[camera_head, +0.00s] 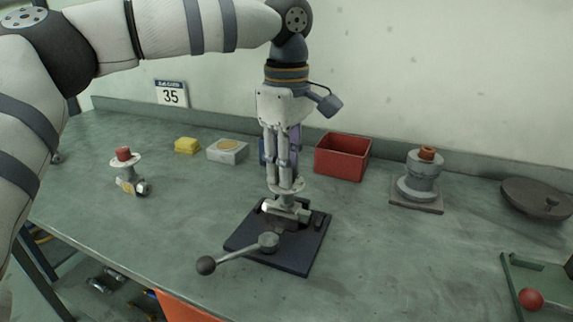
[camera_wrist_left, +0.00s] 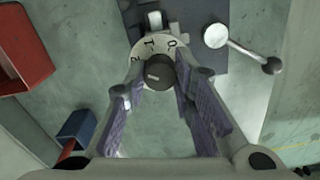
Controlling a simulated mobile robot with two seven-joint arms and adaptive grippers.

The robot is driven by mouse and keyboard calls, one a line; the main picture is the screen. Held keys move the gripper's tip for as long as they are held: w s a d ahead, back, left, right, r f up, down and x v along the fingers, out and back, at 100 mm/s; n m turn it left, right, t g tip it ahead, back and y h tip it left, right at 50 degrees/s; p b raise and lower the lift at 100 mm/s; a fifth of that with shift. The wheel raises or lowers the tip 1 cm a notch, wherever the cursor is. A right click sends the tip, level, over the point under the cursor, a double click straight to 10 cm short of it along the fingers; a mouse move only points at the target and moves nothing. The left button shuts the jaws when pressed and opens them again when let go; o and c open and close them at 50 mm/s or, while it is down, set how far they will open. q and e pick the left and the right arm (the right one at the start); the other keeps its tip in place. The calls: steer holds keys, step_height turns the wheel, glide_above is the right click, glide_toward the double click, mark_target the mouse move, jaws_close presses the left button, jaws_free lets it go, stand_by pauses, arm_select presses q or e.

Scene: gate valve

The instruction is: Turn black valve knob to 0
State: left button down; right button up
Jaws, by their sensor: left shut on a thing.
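The black valve knob (camera_wrist_left: 160,73) sits on a pale round dial with the marks 2, 1 and 0 (camera_wrist_left: 150,48) along its upper edge in the left wrist view. A light mark shows on the knob's left side, away from the 0. In the head view the dial plate (camera_head: 287,187) stands on a metal valve over a dark base plate (camera_head: 306,252). My left gripper (camera_head: 285,183) points straight down from above, its fingers on either side of the knob and shut on it. The fingers hide the knob in the head view. My right gripper is not in view.
A lever with a black ball end (camera_head: 206,265) sticks out front left of the valve. A red bin (camera_head: 342,158) stands behind right, a grey fitting (camera_head: 422,180) to the right. A small valve (camera_head: 127,172) stands left. The table between them is mostly clear.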

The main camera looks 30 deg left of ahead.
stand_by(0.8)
arm_select(q)
steer(key=c, duration=1.3)
jaws_free()
steer(key=shift+c, duration=0.2)
step_height(320, 180, up, 12)
